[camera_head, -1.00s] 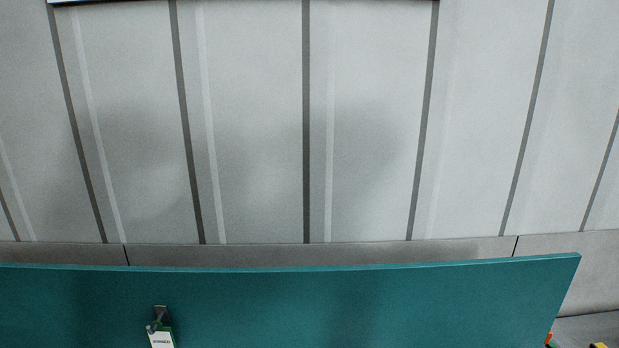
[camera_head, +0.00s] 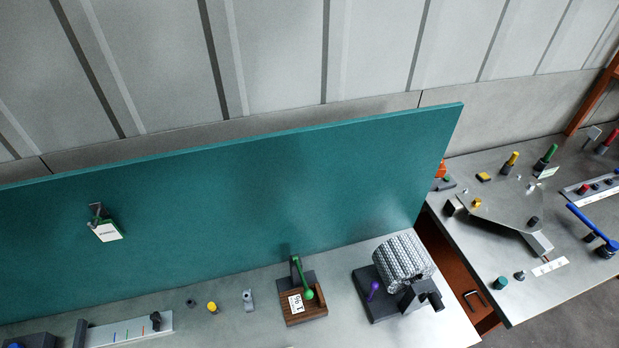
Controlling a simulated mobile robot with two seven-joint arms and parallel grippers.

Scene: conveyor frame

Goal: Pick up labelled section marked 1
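A section marked 1 cannot be made out with certainty. A brown block (camera_head: 316,307) on a dark base stands on the near grey table and carries a small white label (camera_head: 296,303) with dark characters that may include a 1. A green-knobbed lever (camera_head: 307,293) rises at the block. A white and green tag (camera_head: 108,231) hangs from a hook on the teal panel; its print is too small to read. Neither of my grippers is in view.
The teal panel (camera_head: 250,190) stands along the back of the near table (camera_head: 230,330). A ribbed grey drum (camera_head: 402,258) stands right of the block. A ruled plate (camera_head: 130,330) lies at lower left. A second table (camera_head: 470,222) at right holds a metal plate, coloured pegs and a blue lever (camera_head: 592,222).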

